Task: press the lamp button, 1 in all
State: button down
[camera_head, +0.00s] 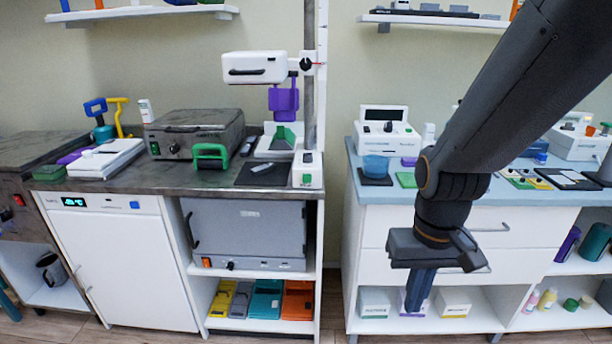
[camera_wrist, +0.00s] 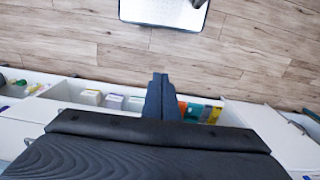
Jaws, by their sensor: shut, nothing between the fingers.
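My gripper (camera_head: 415,304) hangs pointing down in front of the right-hand white cabinet, below its blue-grey worktop. Its fingers are together and empty; they also show closed in the wrist view (camera_wrist: 160,80). No lamp button can be identified for certain. A small white box with a green button-like patch (camera_head: 307,179) stands at the right end of the grey counter, near the pole's foot. A white head with a purple part (camera_head: 284,99) is mounted on the tall pole (camera_head: 309,90). My gripper is right of and lower than the box, apart from it.
The grey counter (camera_head: 215,183) carries a grey heater box (camera_head: 195,133), a green-handled item and a white stack. On the right worktop are a white device (camera_head: 386,131) and a blue bowl (camera_head: 376,166). A gap separates the two cabinets.

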aim_at(307, 179)
jog(key=w+a+f+n+t+y+b, duration=0.15)
jog(key=w+n+t, duration=0.25)
jog(key=w, duration=0.7)
jog(key=w+a+f+n+t+b, duration=0.15)
jog(key=w+n+t, duration=0.25)
jog(key=w, duration=0.6)
jog(key=w+a+r+n+t+y, duration=0.2)
jog(key=a+n+y, duration=0.3)
jog(key=a, duration=0.2)
jog(key=w+a+r+n+t+y+b, duration=0.1)
jog(key=w+a+r+n+t+y, duration=0.1)
jog(key=a+n+y, duration=0.3)
jog(key=w+a+r, duration=0.1)
jog(key=a, duration=0.2)
jog(key=shift+w+a+n, duration=0.3)
jog(key=shift+w, duration=0.05)
jog(key=shift+w+y, duration=0.15)
jog(key=shift+y, duration=0.1)
jog(key=shift+w+d+b, duration=0.2)
jog(key=shift+w+b, duration=0.75)
jog(key=shift+w, duration=3.35)
jog(key=shift+w, duration=0.1)
